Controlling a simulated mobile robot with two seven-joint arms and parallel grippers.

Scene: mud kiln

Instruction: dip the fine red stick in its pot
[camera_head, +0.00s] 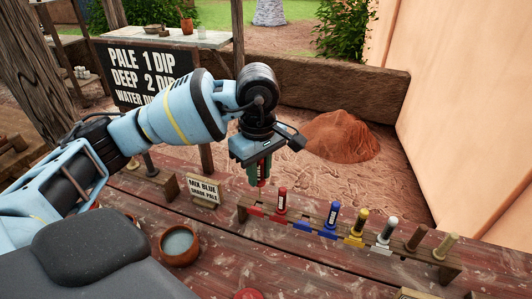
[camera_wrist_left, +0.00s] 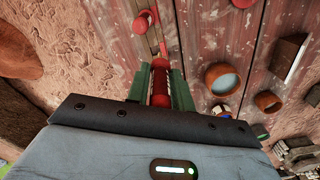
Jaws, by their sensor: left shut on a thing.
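In the left wrist view the red stick (camera_wrist_left: 160,84) stands between the green fingers of the gripper (camera_wrist_left: 159,92). Its lower tip is hard to make out. Another red stick (camera_head: 282,199) stands in the rack (camera_head: 262,231); I cannot tell from size which is finer. Something red, perhaps a red pot (camera_head: 248,294), is cut off at the bottom edge of the head view. My right gripper is not in view.
Blue (camera_head: 333,214), yellow (camera_head: 359,224), white (camera_head: 386,233) and brown sticks (camera_head: 414,240) stand in the rack. A clay bowl of pale liquid (camera_head: 178,246) stands on the bench, near a small "MIX BLUE" sign (camera_head: 202,191). Bare bench lies between bowl and rack.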

